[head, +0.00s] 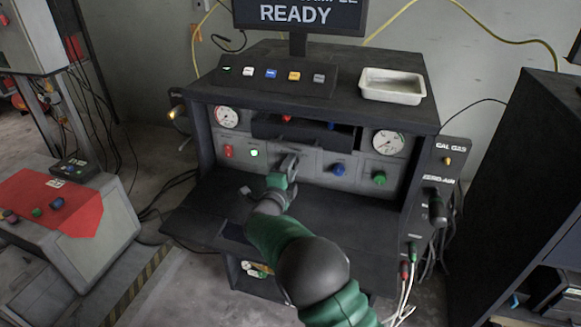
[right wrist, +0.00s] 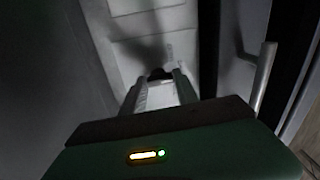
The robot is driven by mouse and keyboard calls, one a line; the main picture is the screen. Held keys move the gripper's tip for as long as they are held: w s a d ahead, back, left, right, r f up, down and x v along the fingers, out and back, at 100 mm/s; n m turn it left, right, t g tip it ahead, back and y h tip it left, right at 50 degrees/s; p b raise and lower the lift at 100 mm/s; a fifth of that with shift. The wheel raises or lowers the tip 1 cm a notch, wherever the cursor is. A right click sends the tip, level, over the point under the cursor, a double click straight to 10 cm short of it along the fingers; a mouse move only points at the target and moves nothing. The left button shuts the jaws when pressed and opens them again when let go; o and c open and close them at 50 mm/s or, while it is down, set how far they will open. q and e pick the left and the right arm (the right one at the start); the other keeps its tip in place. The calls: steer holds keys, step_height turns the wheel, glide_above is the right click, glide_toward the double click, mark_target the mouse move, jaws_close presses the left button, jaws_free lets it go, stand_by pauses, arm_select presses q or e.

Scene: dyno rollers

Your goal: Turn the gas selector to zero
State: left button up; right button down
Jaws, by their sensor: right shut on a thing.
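My right gripper (head: 289,163) reaches the front panel of the dark console, between the lit green-white button and the blue knob. In the right wrist view its two fingers (right wrist: 161,92) are shut on a small dark part (right wrist: 159,73) at the pale panel. This part appears to be the gas selector's knob; the gripper hides most of it, so its pointer and setting cannot be read. In the head view the selector is covered by the gripper. My left gripper is not in view.
On the panel are a red knob (head: 228,151), a lit button (head: 254,153), a blue knob (head: 338,169), a green knob (head: 379,178) and two gauges (head: 227,117) (head: 388,142). A white tray (head: 392,87) sits on top. The shelf before the panel is mostly clear.

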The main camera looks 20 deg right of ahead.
steer(key=n+p, duration=0.1)
steer(key=n, duration=0.1)
steer(key=n+p, duration=0.2)
steer(key=n, duration=0.1)
steer(key=shift+f+n, duration=0.2)
steer(key=shift+n, duration=0.1)
steer(key=shift+a+f+n+p, duration=0.15)
steer(key=shift+n+p, duration=1.05)
steer(key=shift+n, duration=0.6)
steer(key=c, duration=1.2)
jaws_free()
steer(key=shift+s, duration=0.1)
steer(key=shift+c, duration=0.2)
steer(key=o, duration=0.3)
